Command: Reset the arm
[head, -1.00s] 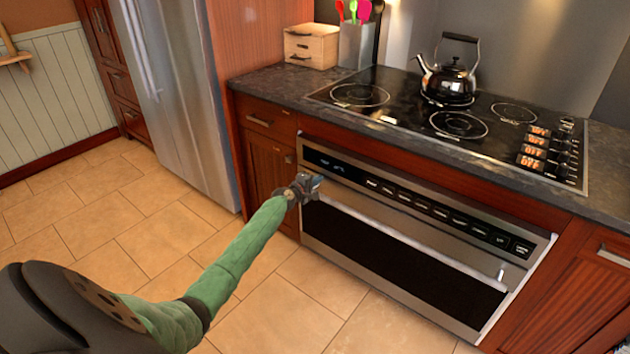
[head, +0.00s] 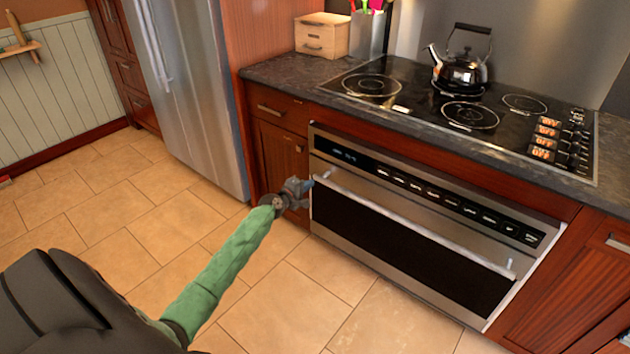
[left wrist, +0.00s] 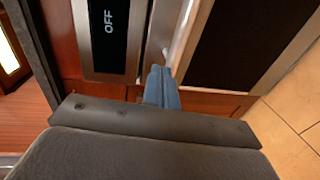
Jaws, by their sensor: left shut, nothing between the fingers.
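My left gripper (head: 306,185) is at the end of my green-sleeved arm, in front of the left end of the microwave drawer (head: 400,246). It is shut and empty. Its fingertips are close to the left end of the drawer's long handle (head: 400,217); I cannot tell whether they touch it. In the left wrist view the blue-grey fingers (left wrist: 161,88) point at the drawer front, beside the display panel (left wrist: 108,35) reading "OFF". The drawer looks shut. My right gripper is in neither view.
A cooktop (head: 420,101) with a black kettle (head: 460,72) sits in the counter above the drawer. A steel fridge (head: 190,90) stands at the left. A wooden box (head: 321,36) is on the counter.

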